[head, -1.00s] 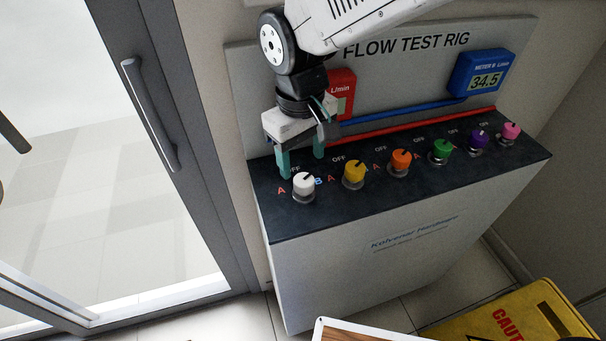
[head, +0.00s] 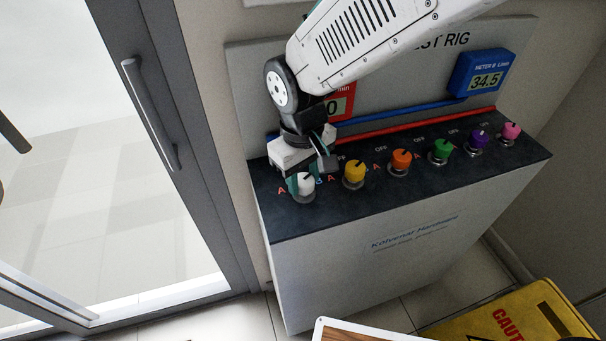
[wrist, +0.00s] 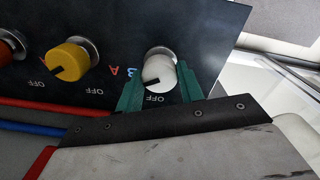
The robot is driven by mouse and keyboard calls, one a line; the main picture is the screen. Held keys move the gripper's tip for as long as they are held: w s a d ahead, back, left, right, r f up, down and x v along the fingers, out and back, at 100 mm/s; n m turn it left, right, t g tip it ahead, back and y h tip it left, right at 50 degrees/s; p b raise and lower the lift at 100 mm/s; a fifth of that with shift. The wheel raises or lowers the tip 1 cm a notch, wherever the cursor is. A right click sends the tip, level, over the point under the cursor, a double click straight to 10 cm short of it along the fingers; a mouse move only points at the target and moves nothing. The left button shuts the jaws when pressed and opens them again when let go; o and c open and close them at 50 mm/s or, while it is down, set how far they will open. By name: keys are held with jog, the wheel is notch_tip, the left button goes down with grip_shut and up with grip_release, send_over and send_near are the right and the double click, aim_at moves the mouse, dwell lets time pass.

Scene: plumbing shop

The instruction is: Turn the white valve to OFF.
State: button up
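The white valve (head: 304,185) is the leftmost knob on the rig's dark top, with a red A to its left and a blue B to its right. In the wrist view the white knob (wrist: 158,70) shows a short black mark slanting between B and the OFF label. My gripper (head: 309,181) is down over this knob. Its two green fingers (wrist: 160,84) stand open on either side of it, close to its sides. I cannot tell whether they touch it. The gripper partly hides the knob and its OFF label in the head view.
A yellow knob (head: 353,172) stands just right of the white one, then orange (head: 400,160), green (head: 440,150), purple and pink. A red meter (head: 340,101) is partly behind my arm; a blue meter (head: 484,74) reads 34.5. A glass door (head: 150,115) is at the left.

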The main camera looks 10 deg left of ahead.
aim_at(304, 181)
jog(key=shift+n, duration=0.4)
jog(key=n, duration=0.4)
jog(key=shift+n, duration=0.4)
jog(key=n, duration=0.6)
dwell(0.4)
jog(key=o, duration=1)
notch_tip(304, 181, up, 8)
jog(key=shift+s+f, duration=0.1)
jog(key=shift+s, duration=0.05)
